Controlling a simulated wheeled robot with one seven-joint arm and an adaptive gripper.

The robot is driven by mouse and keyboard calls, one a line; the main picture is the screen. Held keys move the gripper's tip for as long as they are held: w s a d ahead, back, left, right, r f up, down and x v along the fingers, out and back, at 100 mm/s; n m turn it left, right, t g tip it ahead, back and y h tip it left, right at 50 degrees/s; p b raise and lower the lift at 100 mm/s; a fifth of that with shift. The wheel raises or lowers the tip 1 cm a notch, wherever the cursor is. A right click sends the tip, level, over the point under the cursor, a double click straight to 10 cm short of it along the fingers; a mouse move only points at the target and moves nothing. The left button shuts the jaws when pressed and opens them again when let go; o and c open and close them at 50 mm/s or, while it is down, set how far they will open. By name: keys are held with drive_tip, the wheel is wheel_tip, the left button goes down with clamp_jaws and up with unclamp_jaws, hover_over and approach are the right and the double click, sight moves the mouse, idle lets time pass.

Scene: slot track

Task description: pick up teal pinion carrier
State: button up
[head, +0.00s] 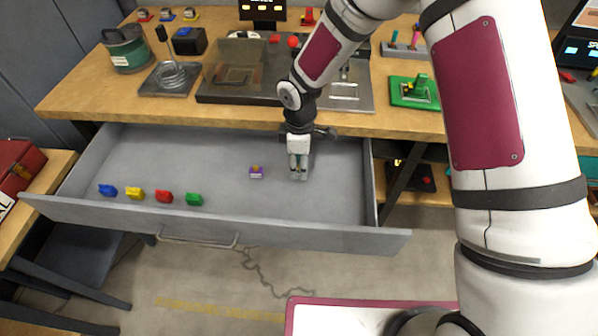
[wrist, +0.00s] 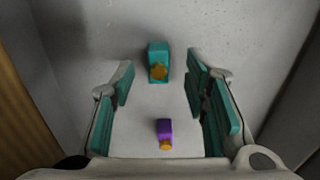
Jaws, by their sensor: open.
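The teal pinion carrier (wrist: 158,52), a small block with an orange round part on its near side, lies on the grey drawer floor in the wrist view. My gripper (head: 298,174) is open and empty, pointing down into the open drawer. In the wrist view the carrier shows between and slightly beyond the two teal-padded fingertips, with space on both sides. I cannot tell the height left between fingertips and carrier. In the head view the carrier is not visible, apparently hidden by my gripper.
A purple carrier (head: 256,172) with an orange top lies left of my gripper; it also shows in the wrist view (wrist: 164,128). The workbench (head: 70,95) overhangs behind.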

sight(299, 169)
drive_tip(key=shift+w+f, duration=0.1)
drive_tip(key=shift+f, duration=1.4)
drive_tip(key=shift+c, duration=0.6)
clamp_jaws()
drive_tip(key=shift+r, duration=0.15)
